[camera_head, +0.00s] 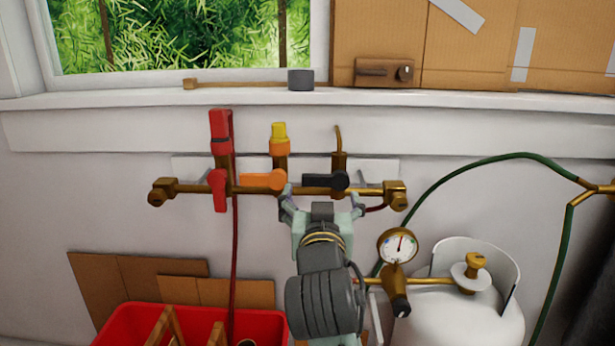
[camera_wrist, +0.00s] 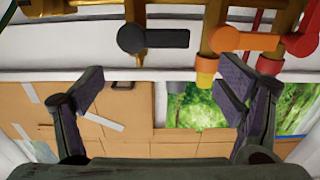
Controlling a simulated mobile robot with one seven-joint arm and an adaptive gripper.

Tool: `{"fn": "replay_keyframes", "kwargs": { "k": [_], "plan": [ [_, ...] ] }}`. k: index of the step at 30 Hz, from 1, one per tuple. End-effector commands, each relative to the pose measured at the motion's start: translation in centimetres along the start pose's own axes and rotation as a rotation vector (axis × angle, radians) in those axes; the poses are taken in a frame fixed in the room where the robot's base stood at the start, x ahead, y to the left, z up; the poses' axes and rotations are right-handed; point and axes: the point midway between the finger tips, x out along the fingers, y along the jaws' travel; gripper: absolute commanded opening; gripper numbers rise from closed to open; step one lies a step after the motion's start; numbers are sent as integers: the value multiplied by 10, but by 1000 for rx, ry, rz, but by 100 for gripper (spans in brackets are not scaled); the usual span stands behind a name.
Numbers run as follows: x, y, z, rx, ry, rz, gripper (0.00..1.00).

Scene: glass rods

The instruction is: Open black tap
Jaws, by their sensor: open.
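The black tap (camera_head: 322,180) sits on the right part of the brass pipe (camera_head: 365,190) on the wall. Its handle lies level and points left from its round pivot. My gripper (camera_head: 322,197) is just in front of and below it, with its fingers spread to either side of the handle. In the wrist view, which is upside down, the black tap (camera_wrist: 155,38) lies beyond and between the open fingers of my gripper (camera_wrist: 160,88). The fingers appear empty; whether either touches the tap or pipe cannot be told.
The orange tap (camera_head: 262,180) is level, close left of my gripper. The red tap (camera_head: 219,188) hangs down further left. A pressure gauge (camera_head: 398,246) and white gas cylinder (camera_head: 455,310) stand at lower right. A red crate (camera_head: 130,325) is at lower left.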

Motion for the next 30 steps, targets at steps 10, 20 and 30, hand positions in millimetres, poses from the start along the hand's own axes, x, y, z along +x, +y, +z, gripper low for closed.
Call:
{"fn": "replay_keyframes", "kwargs": {
  "k": [10, 20, 30],
  "plan": [
    [17, 1, -8, 2, -7, -2, 87],
    [35, -1, -3, -1, -1, 0, 87],
    [93, -1, -2, -2, 2, 0, 87]
  ]
}}
